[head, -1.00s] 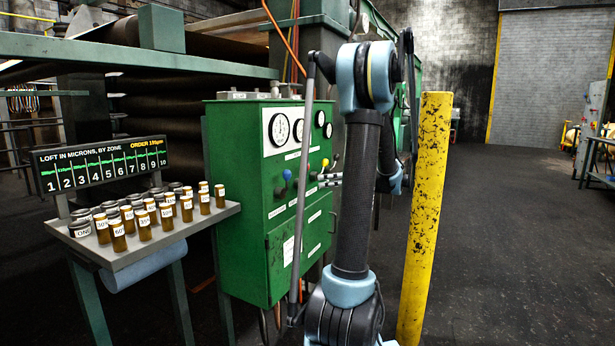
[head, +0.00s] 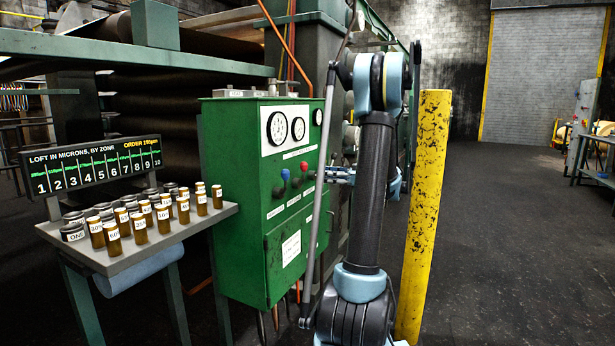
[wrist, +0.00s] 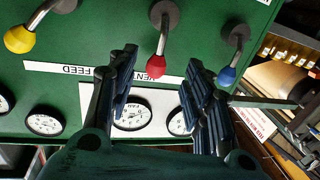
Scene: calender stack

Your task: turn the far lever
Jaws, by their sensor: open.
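Three levers stand on the green control cabinet (head: 232,200). They have a blue knob (head: 284,174), a red knob (head: 304,166) and a yellow knob (wrist: 20,39). The yellow one, farthest along the panel, is hidden by my arm in the head view. In the wrist view, which sees the panel upside down, the red knob (wrist: 158,73) appears between the fingers of my open gripper (wrist: 160,62). The blue knob (wrist: 227,75) is just right of the fingers, the yellow well left. My gripper (head: 326,174) is in front of the panel; contact cannot be told.
A yellow post (head: 424,200) stands close to the right of my arm. A shelf (head: 180,238) with several brown bottles is left of the cabinet, under a zone display (head: 95,168). Gauges (head: 278,128) sit above the levers. Open floor (head: 500,240) lies to the right.

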